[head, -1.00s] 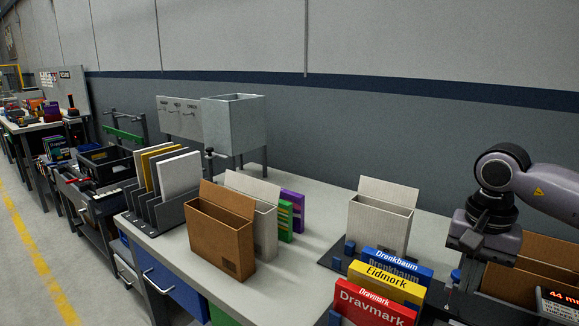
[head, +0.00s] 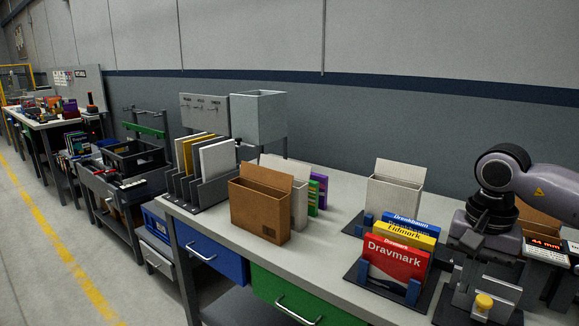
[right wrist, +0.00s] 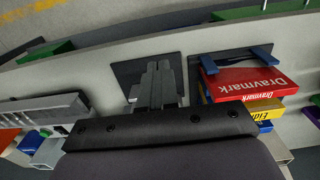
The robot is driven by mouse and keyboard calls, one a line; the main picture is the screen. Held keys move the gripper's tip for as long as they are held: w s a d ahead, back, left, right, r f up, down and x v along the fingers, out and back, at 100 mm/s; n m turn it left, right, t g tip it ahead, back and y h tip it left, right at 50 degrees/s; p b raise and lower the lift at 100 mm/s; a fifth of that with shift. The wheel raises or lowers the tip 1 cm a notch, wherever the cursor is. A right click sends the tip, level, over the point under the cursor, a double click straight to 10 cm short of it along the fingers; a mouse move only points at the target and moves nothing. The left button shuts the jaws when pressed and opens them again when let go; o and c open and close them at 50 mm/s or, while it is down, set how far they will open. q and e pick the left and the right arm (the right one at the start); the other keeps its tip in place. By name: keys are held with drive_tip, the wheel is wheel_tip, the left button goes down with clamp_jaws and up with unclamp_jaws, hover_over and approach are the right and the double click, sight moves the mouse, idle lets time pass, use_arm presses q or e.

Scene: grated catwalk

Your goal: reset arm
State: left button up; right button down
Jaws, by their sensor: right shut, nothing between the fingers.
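My right gripper (head: 484,245) hangs over the right part of the bench at the end of my purple-grey arm. In the right wrist view my right gripper (right wrist: 158,84) shows as grey fingers close together, with nothing between them, above a dark plate (right wrist: 130,78). It is beside the rack of boxes and apart from them. My left gripper is in neither view.
The bench (head: 335,262) holds a rack with red (head: 394,262), yellow and blue boxes left of my right gripper. A brown carton (head: 258,208), a pale carton (head: 393,200) and a divider rack (head: 205,188) stand farther left. A yellow-knobbed fixture (head: 487,303) is below my arm.

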drive_tip(key=s+a+f+m+g+y, duration=0.1)
drive_tip(key=s+a+f+y, duration=0.15)
drive_tip(key=a, duration=0.35)
drive_tip(key=s+a+f+g+y, duration=0.1)
drive_tip(key=a+f+y, duration=0.25)
drive_tip(key=a, duration=0.35)
drive_tip(key=s+a+r+m+t+y, duration=0.1)
drive_tip(key=s+a+m+t+y, duration=0.15)
drive_tip(key=a+m+y, duration=0.55)
drive_tip(key=s+a+r+m+t+y, duration=0.1)
drive_tip(key=s+a+r+m+y, duration=0.15)
drive_tip(key=a+m+y, duration=0.5)
drive_tip(key=w+d+f+m+t+h, duration=0.1)
drive_tip(key=d+f+m+t+h, duration=0.5)
drive_tip(key=m, duration=1)
drive_tip(key=w+d+f+m+t+h, duration=0.25)
drive_tip(key=f+m+t+h, duration=0.5)
drive_tip(key=m, duration=0.75)
drive_tip(key=s+d+f+m+g+h, duration=0.2)
drive_tip(key=s+d+f+m+h, duration=0.1)
drive_tip(key=s+d+f+m, duration=0.2)
drive_tip(key=s+d+f+m+g+h, duration=0.2)
drive_tip(key=s+d+f+m, duration=0.4)
drive_tip(key=s+f+m, duration=0.3)
wheel_tip(320, 180, down, 2)
drive_tip(key=shift+s+f+m+g+h, duration=0.2)
drive_tip(key=shift+m+g+h, duration=0.1)
drive_tip(key=shift+m+h, duration=0.1)
